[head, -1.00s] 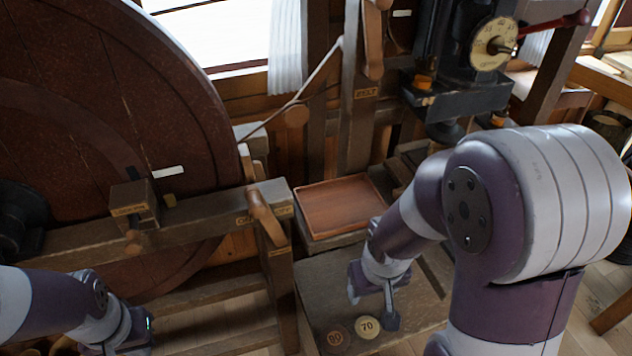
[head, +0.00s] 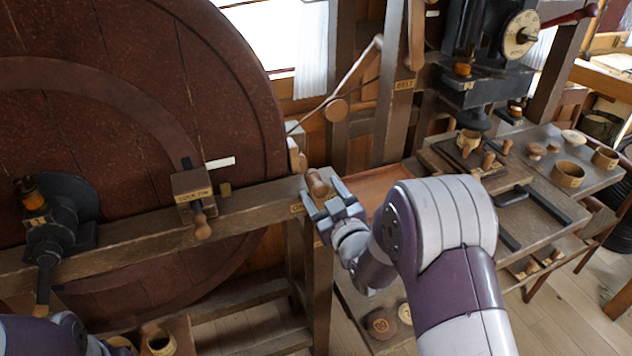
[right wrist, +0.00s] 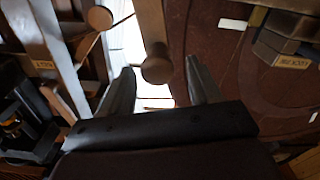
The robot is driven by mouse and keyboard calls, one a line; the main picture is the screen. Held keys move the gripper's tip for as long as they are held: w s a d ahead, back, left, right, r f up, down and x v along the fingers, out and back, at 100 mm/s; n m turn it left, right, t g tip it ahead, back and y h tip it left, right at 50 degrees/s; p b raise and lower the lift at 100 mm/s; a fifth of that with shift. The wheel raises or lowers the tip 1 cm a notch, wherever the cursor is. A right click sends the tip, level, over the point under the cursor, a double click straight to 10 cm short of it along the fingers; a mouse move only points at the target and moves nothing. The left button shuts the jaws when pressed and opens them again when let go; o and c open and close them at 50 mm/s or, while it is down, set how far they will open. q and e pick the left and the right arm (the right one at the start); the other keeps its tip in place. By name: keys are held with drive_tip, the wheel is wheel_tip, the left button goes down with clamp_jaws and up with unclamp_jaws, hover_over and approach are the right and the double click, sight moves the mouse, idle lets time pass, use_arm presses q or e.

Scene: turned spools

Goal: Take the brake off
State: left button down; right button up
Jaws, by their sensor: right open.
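A wooden lever handle (head: 318,183) stands at the right end of the beam in front of the big dark red wheel (head: 130,110); the small label (head: 297,208) by it is too small to read surely. My right gripper (head: 325,187) is open, with its fingers on either side of the handle. In the right wrist view, a round wooden knob (right wrist: 157,70) shows between the open fingertips (right wrist: 160,75), apart from both. My left arm is at the bottom left of the head view, its gripper (head: 95,346) cut off and unclear.
A wooden box labelled lock pin (head: 192,188) with a hanging handle sits on the beam. A post labelled belt (head: 404,85) stands behind my right arm. A reddish tray (head: 372,185) lies beside the beam. A bench with several cups and bowls (head: 567,175) is at the right.

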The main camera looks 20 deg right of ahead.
sight(317, 180)
drive_tip(key=w, duration=0.3)
drive_tip(key=shift+w+d, duration=0.2)
drive_tip(key=shift+w+a, duration=0.1)
drive_tip(key=shift+w, duration=0.1)
